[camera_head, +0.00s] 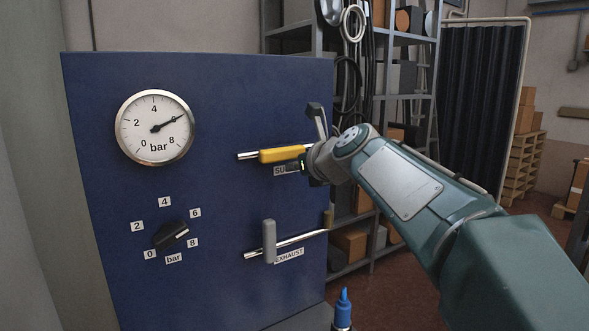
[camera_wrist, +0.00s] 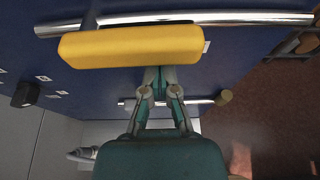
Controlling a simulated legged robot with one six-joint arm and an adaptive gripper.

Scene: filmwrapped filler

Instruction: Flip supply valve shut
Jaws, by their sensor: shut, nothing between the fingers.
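The supply valve's yellow handle (camera_head: 281,155) lies along its horizontal chrome pipe (camera_head: 247,156) on the blue panel. In the wrist view the yellow handle (camera_wrist: 130,46) spans the upper middle, parallel to the pipe (camera_wrist: 230,18). The label below it is partly covered by my gripper; only "SU" reads. My gripper (camera_head: 305,167) is at the handle's right end in the head view. In the wrist view my gripper (camera_wrist: 159,76) is shut and empty, its tips at the handle's lower edge. I cannot tell whether they touch it.
The exhaust valve's grey handle (camera_head: 269,241) stands upright across its pipe below. A pressure gauge (camera_head: 155,128) points near 6 bar. A black knob (camera_head: 171,235) is at lower left. A blue-tipped object (camera_head: 343,309) stands at the bottom. Shelving (camera_head: 273,35) is behind the panel.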

